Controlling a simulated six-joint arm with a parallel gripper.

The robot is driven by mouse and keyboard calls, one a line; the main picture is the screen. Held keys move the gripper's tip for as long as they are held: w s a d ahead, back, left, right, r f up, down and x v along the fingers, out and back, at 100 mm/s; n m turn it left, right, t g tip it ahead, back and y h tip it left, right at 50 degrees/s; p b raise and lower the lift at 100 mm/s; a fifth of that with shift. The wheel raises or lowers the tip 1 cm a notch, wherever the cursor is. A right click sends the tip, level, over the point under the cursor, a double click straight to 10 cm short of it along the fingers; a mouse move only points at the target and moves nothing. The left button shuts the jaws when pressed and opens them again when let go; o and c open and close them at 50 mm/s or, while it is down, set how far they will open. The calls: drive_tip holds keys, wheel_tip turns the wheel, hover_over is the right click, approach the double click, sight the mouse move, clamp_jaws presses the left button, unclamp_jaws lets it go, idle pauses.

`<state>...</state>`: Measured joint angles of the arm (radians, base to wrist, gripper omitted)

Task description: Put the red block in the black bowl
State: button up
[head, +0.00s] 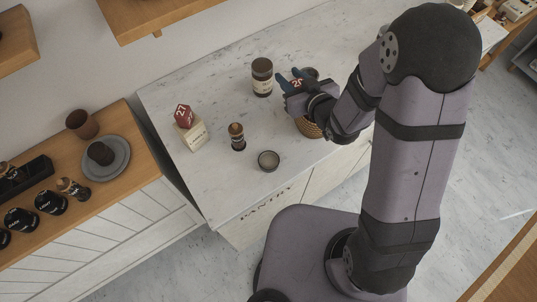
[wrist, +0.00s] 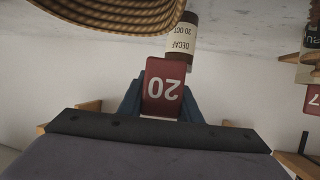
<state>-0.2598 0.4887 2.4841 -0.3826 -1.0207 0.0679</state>
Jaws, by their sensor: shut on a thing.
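My gripper (head: 290,79) is shut on a red block (head: 297,83) marked "20", held above the marble counter. In the wrist view the block (wrist: 164,88) sits between my two blue fingers, its number upside down. A small dark bowl (head: 268,161), likely the black bowl, stands near the counter's front edge in the head view. It looks empty and is below and to the left of my gripper. The bowl is not seen in the wrist view.
A labelled jar (head: 262,77) stands close left of my gripper. A woven basket (head: 309,128) is partly hidden under my arm. A red block marked "27" (head: 184,115) rests on a cream block (head: 192,136).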

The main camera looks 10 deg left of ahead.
drive_tip(key=shift+d+r, duration=0.3)
drive_tip(key=shift+d, duration=0.1)
drive_tip(key=shift+s+a+r+n+y, duration=0.1)
drive_tip(key=shift+s+r+n+y, duration=0.1)
drive_tip(key=shift+n+y, duration=0.25)
drive_tip(key=n+g+y, duration=0.5)
drive_tip(key=n+g, duration=0.5)
drive_tip(key=g, duration=0.1)
hover_over(269, 162)
drive_tip(key=a, duration=0.4)
drive_tip(key=shift+s+a+f, duration=0.1)
drive_tip(key=shift+f, duration=1.55)
drive_tip(key=shift+s+a+f, duration=0.1)
drive_tip(key=shift+f, duration=1.55)
drive_tip(key=shift+f, duration=0.1)
drive_tip(key=shift+f+p, duration=0.4)
drive_tip(key=shift+f, duration=1.3)
drive_tip(key=shift+f, duration=0.2)
